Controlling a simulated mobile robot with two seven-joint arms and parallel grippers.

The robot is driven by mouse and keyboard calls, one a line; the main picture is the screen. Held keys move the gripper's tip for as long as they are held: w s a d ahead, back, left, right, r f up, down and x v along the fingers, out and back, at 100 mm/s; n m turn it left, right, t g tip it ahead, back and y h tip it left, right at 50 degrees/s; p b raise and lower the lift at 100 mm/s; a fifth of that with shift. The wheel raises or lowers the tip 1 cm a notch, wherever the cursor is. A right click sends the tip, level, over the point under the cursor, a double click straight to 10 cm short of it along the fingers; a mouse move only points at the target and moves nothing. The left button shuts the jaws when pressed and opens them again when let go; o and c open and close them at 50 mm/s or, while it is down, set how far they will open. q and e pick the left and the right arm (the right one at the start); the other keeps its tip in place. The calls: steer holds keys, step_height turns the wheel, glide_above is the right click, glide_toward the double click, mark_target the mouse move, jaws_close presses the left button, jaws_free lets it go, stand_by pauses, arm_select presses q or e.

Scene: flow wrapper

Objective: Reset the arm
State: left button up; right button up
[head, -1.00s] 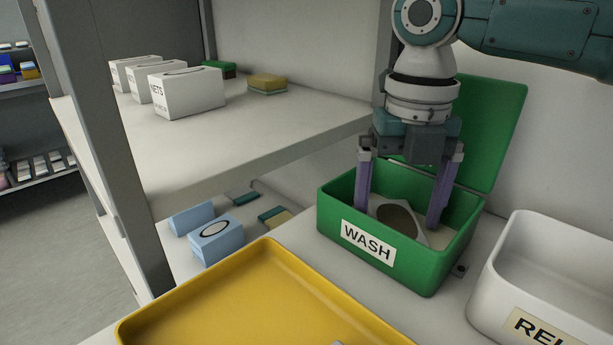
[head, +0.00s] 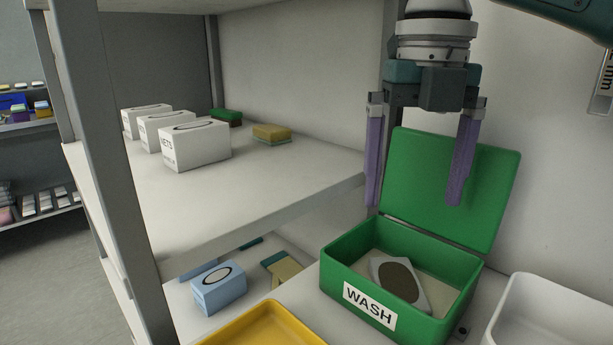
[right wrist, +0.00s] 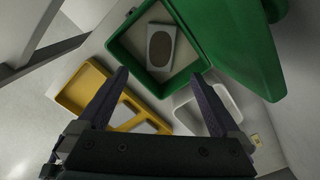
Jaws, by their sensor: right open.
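My right gripper (head: 416,190) is open and empty above the green WASH box (head: 338,284). Its two purple fingers are wide apart and touch nothing. In the right wrist view the fingers (right wrist: 160,92) show with the box (right wrist: 122,48) beyond them. The box's lid (head: 452,185) stands open at the back. Inside the box lies a pale grey item with a dark oval (head: 399,281), which also shows in the right wrist view (right wrist: 160,46). My left gripper is not in view.
A shelf (head: 250,190) on the left holds white boxes (head: 196,146) and sponges (head: 271,133). A blue box (head: 218,288) stands beneath it. A yellow tray (head: 268,325) and a white bin (head: 540,310) flank the green box in front. A grey post rises behind my gripper.

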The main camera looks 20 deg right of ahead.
steer(key=s+a+f+m+t+y+p, duration=0.1)
steer(key=s+a+m+t+y+p, duration=0.1)
steer(key=s+a+m+p, duration=0.95)
steer(key=s+d+r+m+t+h+p, duration=0.1)
steer(key=s+d+r+m+p, duration=0.3)
steer(key=m, duration=0.5)
steer(key=s+d+r+m+t+h+p, duration=0.1)
steer(key=s+r+m+p, duration=0.4)
steer(key=m, duration=0.4)
step_height(320, 180, up, 36)
steer(key=p, duration=3.8)
steer(key=shift+s+d, duration=0.15)
steer(key=shift+s, duration=0.05)
steer(key=shift+f, duration=0.1)
